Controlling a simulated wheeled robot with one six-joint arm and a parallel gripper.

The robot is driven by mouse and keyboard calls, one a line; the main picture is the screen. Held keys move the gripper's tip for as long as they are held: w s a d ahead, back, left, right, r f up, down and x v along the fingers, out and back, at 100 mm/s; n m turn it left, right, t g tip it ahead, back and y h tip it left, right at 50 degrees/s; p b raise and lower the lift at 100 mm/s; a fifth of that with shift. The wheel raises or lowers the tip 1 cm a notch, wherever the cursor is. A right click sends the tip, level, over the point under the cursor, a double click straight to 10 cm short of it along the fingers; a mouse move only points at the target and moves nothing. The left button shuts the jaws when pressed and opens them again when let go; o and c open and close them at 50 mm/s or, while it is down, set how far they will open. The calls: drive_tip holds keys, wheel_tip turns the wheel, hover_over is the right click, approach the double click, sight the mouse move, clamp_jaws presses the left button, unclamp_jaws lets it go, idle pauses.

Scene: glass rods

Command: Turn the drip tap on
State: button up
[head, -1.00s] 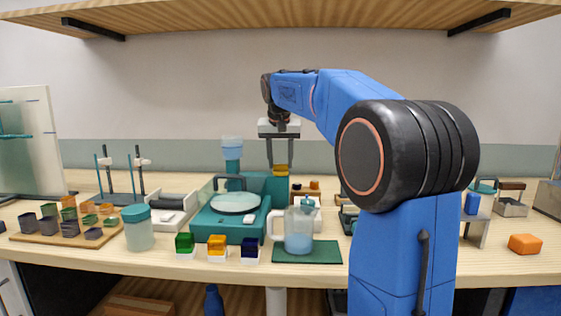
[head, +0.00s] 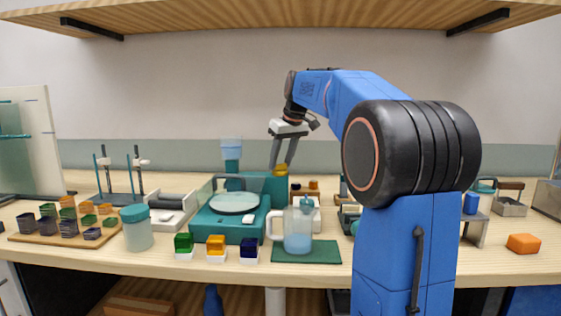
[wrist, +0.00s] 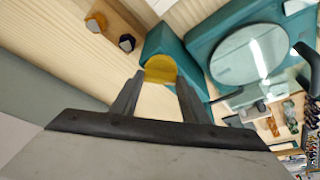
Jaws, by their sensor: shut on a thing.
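The drip tap's yellow knob (head: 280,170) sits on top of the teal grinding machine (head: 250,228), at its back right. In the wrist view the yellow knob (wrist: 160,67) shows between my fingertips. My gripper (head: 282,163) is shut on the knob, and its fingers lean, with the wrist up and to the right of the tips. In the wrist view my gripper (wrist: 160,80) partly covers the machine's teal block. A round pale plate (head: 234,202) lies on the machine, and a clear blue cup (head: 232,145) stands at its back. The water outlet cannot be made out.
A jug of water (head: 298,238) stands on a green mat (head: 305,257) in front. A teal-lidded jar (head: 137,228) and several small coloured blocks stand at the front left. An orange block (head: 524,243) lies at the right. A wooden shelf (head: 280,18) hangs above.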

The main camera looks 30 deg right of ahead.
drive_tip(key=n+y, duration=0.1)
drive_tip(key=n, duration=0.3)
drive_tip(key=shift+d+n+g+y, duration=0.2)
drive_tip(key=shift+n+g+y, duration=0.1)
drive_tip(key=shift+y, duration=0.1)
drive_tip(key=n, duration=0.2)
drive_tip(key=n+g+y, duration=0.1)
drive_tip(key=n, duration=0.2)
drive_tip(key=shift+w+d+y, duration=0.1)
drive_tip(key=shift+w+y, duration=0.05)
drive_tip(key=shift+y, duration=0.15)
drive_tip(key=shift+n, duration=0.3)
drive_tip(key=o, duration=1.1)
drive_tip(key=shift+c, duration=0.2)
